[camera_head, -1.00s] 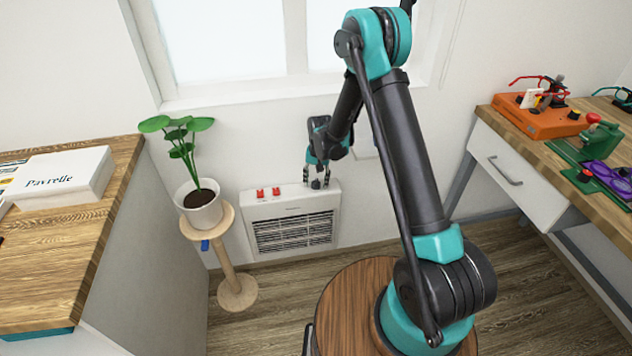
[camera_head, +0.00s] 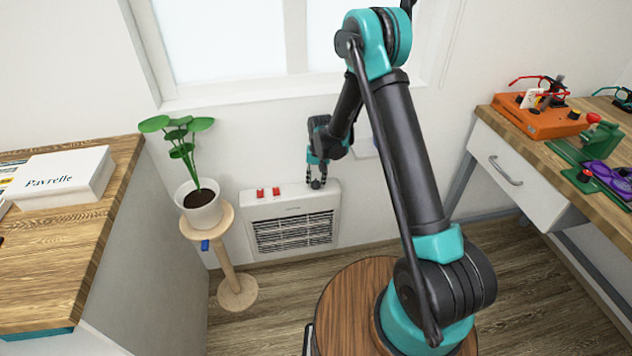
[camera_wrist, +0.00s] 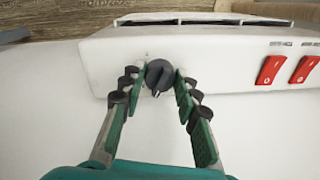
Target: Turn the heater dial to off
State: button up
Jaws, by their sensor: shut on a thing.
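The white heater (camera_head: 262,211) stands low against the wall under the window, with a dark front grille. Its dark round dial (camera_wrist: 158,72) sits on the top face, between my fingertips in the wrist view. The dial's raised grip points toward the bottom of that view. Tiny marks around the dial are too small to read. My gripper (camera_wrist: 160,78) is shut on the dial, one finger on each side. In the head view my gripper (camera_head: 316,183) reaches down to the heater's right end and hides most of the dial.
Two red switches (camera_wrist: 288,69) sit on the heater beside the dial. A potted plant (camera_head: 201,205) on a wooden stand (camera_head: 232,265) is close left of the heater. Wooden-topped worktops stand at left (camera_head: 70,235) and right (camera_head: 548,148). Floor shows in front of the heater.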

aim_at(318, 182)
jog(key=shift+w+n, duration=0.1)
jog(key=shift+n, duration=2.1)
jog(key=o, duration=1.2)
jog(key=shift+c, duration=0.2)
notch_tip(318, 182, up, 12)
jog(key=shift+w+d, duration=0.15)
jog(key=shift+d, duration=0.25)
